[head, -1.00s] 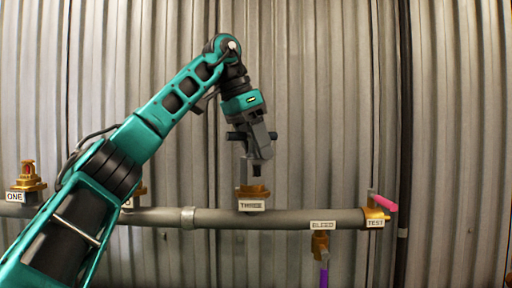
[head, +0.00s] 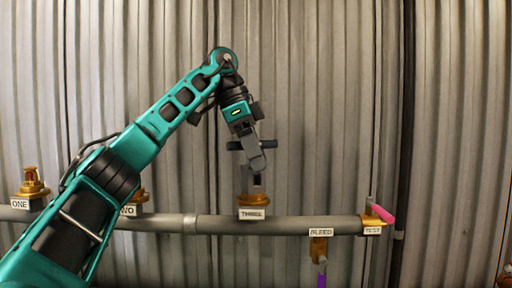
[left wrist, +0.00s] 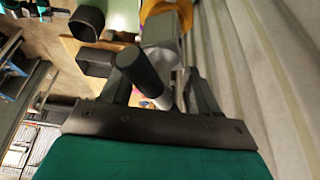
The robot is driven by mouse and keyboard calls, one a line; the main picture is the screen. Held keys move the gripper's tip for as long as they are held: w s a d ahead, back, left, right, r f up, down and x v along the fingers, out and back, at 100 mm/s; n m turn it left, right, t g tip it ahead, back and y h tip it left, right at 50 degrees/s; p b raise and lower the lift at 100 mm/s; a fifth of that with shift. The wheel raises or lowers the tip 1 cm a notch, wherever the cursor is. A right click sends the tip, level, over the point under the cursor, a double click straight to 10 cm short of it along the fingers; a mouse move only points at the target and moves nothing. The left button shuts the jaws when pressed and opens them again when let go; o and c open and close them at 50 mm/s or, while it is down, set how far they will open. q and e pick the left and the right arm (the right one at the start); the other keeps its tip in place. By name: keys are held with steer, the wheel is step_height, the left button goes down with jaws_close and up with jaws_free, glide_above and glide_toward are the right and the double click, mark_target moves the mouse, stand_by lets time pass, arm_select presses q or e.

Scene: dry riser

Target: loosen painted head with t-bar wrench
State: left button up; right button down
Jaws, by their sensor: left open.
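The T-bar wrench stands upright on the brass fitting (head: 253,200) labelled THREE. Its grey shaft (head: 244,180) meets the fitting, so the head under it is hidden. The wrench's dark crossbar (head: 266,144) sticks out on both sides of my left gripper (head: 257,178). That gripper is open around the wrench; contact cannot be told. My right gripper is not in view.
A grey horizontal pipe (head: 290,224) runs along a corrugated metal wall. Brass fittings labelled ONE (head: 32,187) and TWO sit to the left; TWO is partly behind my arm. BLEED (head: 318,248) with a purple handle and TEST (head: 371,220) with a pink lever are right.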

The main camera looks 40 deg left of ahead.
arm_select(q)
steer(key=m+p, duration=0.2)
steer(key=p, duration=0.1)
steer(key=m+g+p, duration=0.1)
steer(key=m+p, duration=0.1)
steer(key=p, duration=0.1)
steer(key=shift+s+r+g+h, duration=0.15)
steer(key=shift+r+g+h, duration=0.15)
steer(key=shift+r+h, duration=0.1)
steer(key=shift+f+m+p, duration=0.3)
steer(key=shift+m+p, duration=0.45)
steer(key=shift+m, duration=0.05)
steer(key=shift+r+m+g+p, duration=0.15)
steer(key=shift+m+g+p, duration=0.4)
steer(key=shift+p, duration=0.6)
steer(key=shift+s+f+m+p, duration=0.1)
steer(key=shift+f+m+p, duration=0.1)
steer(key=shift+m+p, duration=0.45)
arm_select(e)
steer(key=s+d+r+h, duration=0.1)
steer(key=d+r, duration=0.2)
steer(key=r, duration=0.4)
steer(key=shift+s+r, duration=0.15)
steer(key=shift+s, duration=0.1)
arm_select(q)
steer(key=shift+c, duration=0.3)
